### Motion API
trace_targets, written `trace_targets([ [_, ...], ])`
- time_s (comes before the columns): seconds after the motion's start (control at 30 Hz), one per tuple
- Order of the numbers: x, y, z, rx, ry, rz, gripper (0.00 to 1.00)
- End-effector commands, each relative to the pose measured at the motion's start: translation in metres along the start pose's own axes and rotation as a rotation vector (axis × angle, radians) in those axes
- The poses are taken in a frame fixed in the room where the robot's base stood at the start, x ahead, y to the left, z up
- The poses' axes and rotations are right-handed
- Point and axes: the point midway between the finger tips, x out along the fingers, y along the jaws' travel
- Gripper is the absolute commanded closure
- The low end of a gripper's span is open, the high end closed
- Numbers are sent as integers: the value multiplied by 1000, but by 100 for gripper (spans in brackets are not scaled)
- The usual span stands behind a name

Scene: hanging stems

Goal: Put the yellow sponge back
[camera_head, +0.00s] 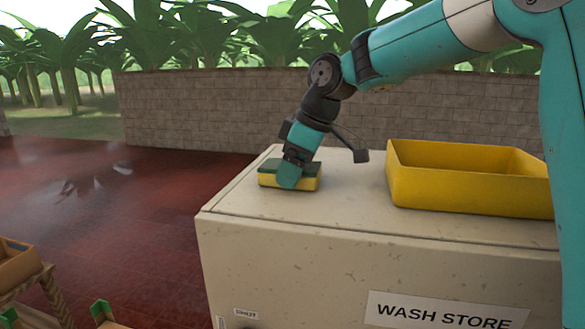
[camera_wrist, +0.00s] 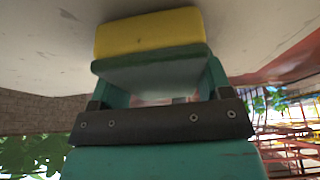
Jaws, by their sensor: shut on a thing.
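The yellow sponge (camera_head: 268,181) with a dark green top layer is at the left part of the beige cabinet top, at or just above the surface. My gripper (camera_head: 290,180) points down over it and is shut on it, with one teal finger across its near side. In the wrist view the sponge (camera_wrist: 150,32) sits between the two teal fingers of my gripper (camera_wrist: 160,85), its green layer toward the palm. I cannot tell whether its underside touches the cabinet top.
A yellow open tray (camera_head: 470,195) stands on the right of the cabinet (camera_head: 330,255), which is labelled "WASH STORE". The cabinet top between sponge and tray is clear. A brick wall (camera_head: 200,110) runs behind. A wooden stand with a box (camera_head: 18,262) is at the lower left.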

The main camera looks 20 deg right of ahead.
Motion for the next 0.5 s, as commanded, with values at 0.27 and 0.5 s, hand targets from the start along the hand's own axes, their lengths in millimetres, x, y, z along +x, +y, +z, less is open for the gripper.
trace_targets([
  [0.27, 2, 0, 1, 0, 0, 0, 12],
  [0.5, 2, 0, 1, 0, 0, -1, 3],
])
